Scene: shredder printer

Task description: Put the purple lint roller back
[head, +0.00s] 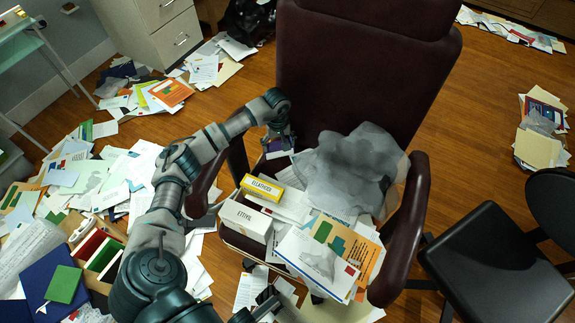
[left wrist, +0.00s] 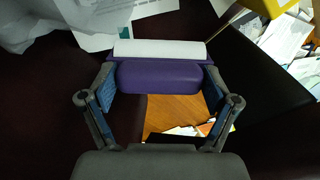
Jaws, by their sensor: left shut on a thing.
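The purple lint roller (left wrist: 160,75) is held between the two blue-padded fingers of my left gripper (left wrist: 159,88) in the left wrist view. Its white roll (left wrist: 160,49) lies along the far side of the purple part. In the head view my left gripper (head: 279,137) is over the back left of the dark red chair's seat, and a small purple part of the roller (head: 279,148) shows under it. My right gripper does not show.
The dark red chair (head: 362,55) carries papers, a yellow box (head: 263,187), a white box (head: 245,219) and a grey translucent bag (head: 355,170). An open box (head: 97,250) with coloured compartments stands at lower left. A black chair (head: 495,275) stands at right. Papers litter the floor.

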